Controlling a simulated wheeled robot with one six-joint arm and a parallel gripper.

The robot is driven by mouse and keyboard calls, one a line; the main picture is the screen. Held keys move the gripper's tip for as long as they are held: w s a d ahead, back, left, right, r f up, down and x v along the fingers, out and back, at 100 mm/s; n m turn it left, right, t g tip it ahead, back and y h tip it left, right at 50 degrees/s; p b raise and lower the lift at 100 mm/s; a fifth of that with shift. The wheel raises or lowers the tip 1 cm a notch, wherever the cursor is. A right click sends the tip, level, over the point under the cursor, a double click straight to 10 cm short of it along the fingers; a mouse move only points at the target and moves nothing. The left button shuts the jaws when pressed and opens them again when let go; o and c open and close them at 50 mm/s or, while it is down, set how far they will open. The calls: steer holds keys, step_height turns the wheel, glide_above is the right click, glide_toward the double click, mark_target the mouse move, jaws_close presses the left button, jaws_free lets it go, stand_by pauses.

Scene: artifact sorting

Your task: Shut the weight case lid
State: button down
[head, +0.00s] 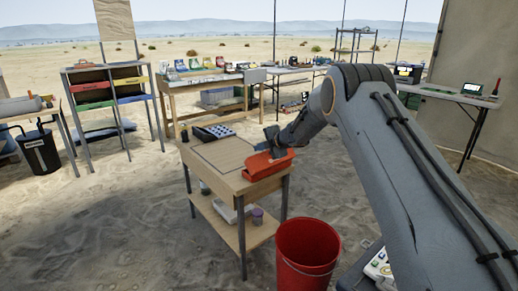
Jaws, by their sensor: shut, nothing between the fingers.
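My gripper (271,147) is at the right end of a small wooden work table, shut and empty as far as I can see. It is above or against an orange-red box (262,168) that sits at the right edge of the tabletop. My wrist and gripper cover part of the box, and I cannot tell whether they touch. I cannot make out a weight case or its lid for certain; the orange-red box may be it, and whether it is open is unclear.
The wooden table (222,157) also holds a dark tray with pale dots (213,132) at its back. A red bucket (307,251) stands on the sand at front right. A longer bench (205,84) with several coloured items is behind.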

steer(key=s+d+r+p, duration=0.1)
steer(key=s+d+r, duration=0.2)
steer(key=r, duration=0.2)
steer(key=s+d+r+p, duration=0.2)
steer(key=s+d+r, duration=0.15)
steer(key=r, duration=0.25)
steer(key=s+a+f+m+y+b, duration=0.3)
steer(key=f+m+b, duration=0.1)
steer(key=f+b, duration=0.1)
steer(key=s+a+f+m+y+b, duration=0.3)
steer(key=f+b, duration=0.1)
steer(key=f, duration=0.1)
steer(key=s+d+f+m+t+y+b, duration=0.1)
steer(key=s+d+f+m+t+b, duration=0.25)
steer(key=d+m+t+b, duration=0.55)
step_height(320, 180, up, 3)
steer(key=m+b, duration=0.2)
glide_above(260, 164)
steer(key=s+d, duration=0.2)
steer(key=shift+w+a+f+g+b, duration=0.3)
steer(key=shift+w+a+f+b, duration=0.25)
steer(key=shift+a+f, duration=0.2)
steer(key=shift+w+a+f+b, duration=0.3)
steer(key=shift+w+a+f, duration=0.05)
steer(key=shift+f, duration=0.15)
